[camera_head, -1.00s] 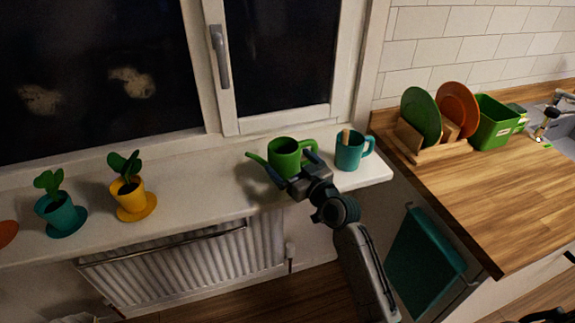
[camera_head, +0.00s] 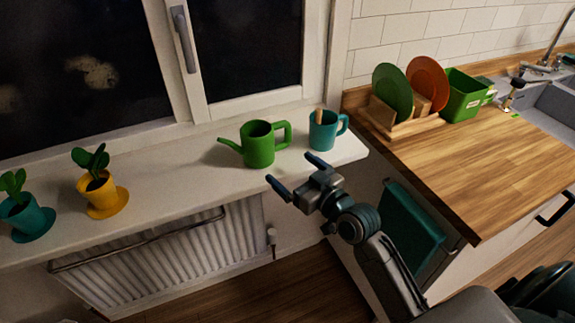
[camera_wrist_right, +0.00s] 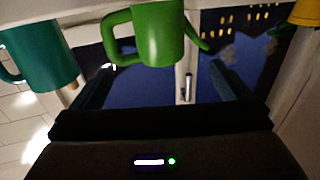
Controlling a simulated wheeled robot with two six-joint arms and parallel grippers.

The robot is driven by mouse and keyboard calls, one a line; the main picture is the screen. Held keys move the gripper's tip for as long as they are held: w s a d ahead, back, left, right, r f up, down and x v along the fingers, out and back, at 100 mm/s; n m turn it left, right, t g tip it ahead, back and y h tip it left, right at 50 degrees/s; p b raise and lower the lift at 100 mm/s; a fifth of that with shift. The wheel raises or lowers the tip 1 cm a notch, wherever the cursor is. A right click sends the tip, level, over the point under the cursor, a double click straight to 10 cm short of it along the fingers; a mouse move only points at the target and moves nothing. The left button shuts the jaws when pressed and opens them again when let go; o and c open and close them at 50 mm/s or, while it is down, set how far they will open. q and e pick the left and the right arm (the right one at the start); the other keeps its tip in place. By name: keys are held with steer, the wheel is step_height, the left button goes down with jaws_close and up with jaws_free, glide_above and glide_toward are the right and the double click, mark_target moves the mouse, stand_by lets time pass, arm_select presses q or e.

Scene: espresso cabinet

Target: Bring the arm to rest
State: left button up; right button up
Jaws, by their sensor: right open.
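My right gripper (camera_head: 298,177) is open and empty in the head view, in front of the window sill and just below its edge. Its two fingers point toward the sill, apart from everything on it. The green watering can (camera_head: 259,145) stands upright on the sill beyond the gripper, spout to the left and handle to the right. In the right wrist view the can (camera_wrist_right: 158,32) shows upside down between and beyond the open fingers (camera_wrist_right: 164,85). My left gripper is not in view.
A teal mug (camera_head: 323,131) stands on the sill (camera_head: 200,170) right of the can. Potted plants in a yellow pot (camera_head: 101,196) and a teal pot (camera_head: 27,219) stand left. A wooden counter (camera_head: 470,165) with a dish rack (camera_head: 415,126) is at right. A teal towel (camera_head: 412,232) hangs below.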

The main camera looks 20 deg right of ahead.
steer(key=s+f+g+h, duration=0.3)
steer(key=s+f+g, duration=0.4)
steer(key=s+f, duration=0.55)
steer(key=s+d+f+m+g+h, duration=0.1)
steer(key=s+d+f+g+h, duration=0.15)
steer(key=s, duration=0.55)
steer(key=s+d+f+m+g+h, duration=0.1)
steer(key=s+d+f+g, duration=0.2)
steer(key=s, duration=0.5)
step_height(320, 180, down, 28)
steer(key=w+g, duration=0.1)
steer(key=g, duration=0.1)
steer(key=s+d+f+m+g, duration=0.1)
steer(key=s+d+f, duration=0.1)
steer(key=s+f, duration=1.5)
step_height(320, 180, down, 4)
steer(key=shift+s+d+f, duration=0.2)
steer(key=shift+s+d, duration=0.05)
steer(key=shift+s, duration=0.1)
